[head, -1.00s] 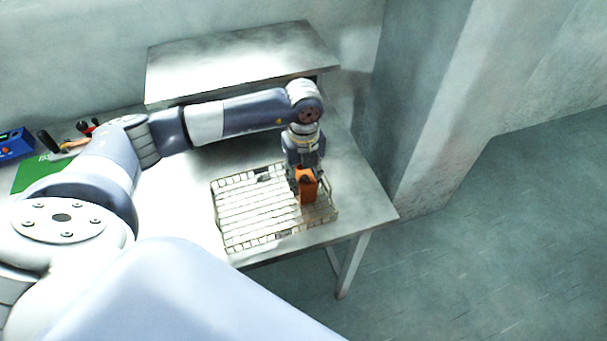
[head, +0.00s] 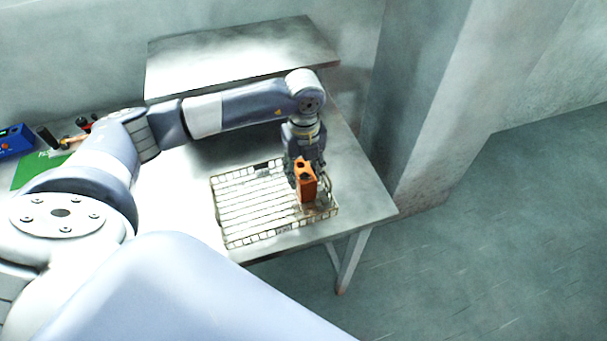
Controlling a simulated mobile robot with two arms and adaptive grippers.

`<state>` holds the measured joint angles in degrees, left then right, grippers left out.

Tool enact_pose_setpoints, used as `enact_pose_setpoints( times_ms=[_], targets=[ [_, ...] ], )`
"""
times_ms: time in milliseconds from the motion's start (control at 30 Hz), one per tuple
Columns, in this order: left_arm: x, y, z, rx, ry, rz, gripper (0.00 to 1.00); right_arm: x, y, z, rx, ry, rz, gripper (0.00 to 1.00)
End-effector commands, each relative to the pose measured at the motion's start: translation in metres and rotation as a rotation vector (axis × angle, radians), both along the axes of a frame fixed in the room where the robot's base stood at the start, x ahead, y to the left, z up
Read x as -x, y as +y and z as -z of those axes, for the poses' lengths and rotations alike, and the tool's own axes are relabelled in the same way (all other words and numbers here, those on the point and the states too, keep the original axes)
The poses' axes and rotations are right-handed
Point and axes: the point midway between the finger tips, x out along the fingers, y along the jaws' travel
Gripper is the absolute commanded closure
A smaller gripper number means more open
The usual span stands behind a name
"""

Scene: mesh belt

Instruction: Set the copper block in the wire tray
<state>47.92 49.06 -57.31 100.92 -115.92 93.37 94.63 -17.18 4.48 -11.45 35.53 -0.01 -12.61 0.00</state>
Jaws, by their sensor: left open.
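The copper block (head: 307,189) stands roughly upright at the right end of the wire tray (head: 228,240), inside the tray's outline. Its lower end looks to be at the tray's floor, but I cannot tell for sure whether it touches. My left gripper (head: 306,172) comes down from above and behind, at the block's upper part. Its jaws are open around or just behind the block, and the block partly hides them. My right gripper is not in view.
The tray sits near the front right edge of a metal table (head: 365,205). A raised shelf (head: 240,55) stands behind. At the left lie a green board (head: 38,172), a blue box (head: 15,141) and some tools. A wall pillar (head: 430,110) rises at the right.

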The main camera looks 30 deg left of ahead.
Motion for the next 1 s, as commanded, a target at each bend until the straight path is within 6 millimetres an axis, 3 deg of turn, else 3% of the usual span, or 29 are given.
enact_pose_setpoints(
  times_ms=[300, 500, 1000],
  targets=[
    [-0.001, 0.0, -0.067, -0.001, -0.006, 0.001, 0.57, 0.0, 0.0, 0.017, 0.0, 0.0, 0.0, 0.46],
    [0.0, 0.0, -0.096, -0.001, -0.002, 0.0, 0.57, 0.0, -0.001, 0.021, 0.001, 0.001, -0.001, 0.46],
    [0.001, 0.0, -0.105, -0.001, 0.001, 0.0, 0.57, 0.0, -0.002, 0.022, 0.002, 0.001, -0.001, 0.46]
  ],
)
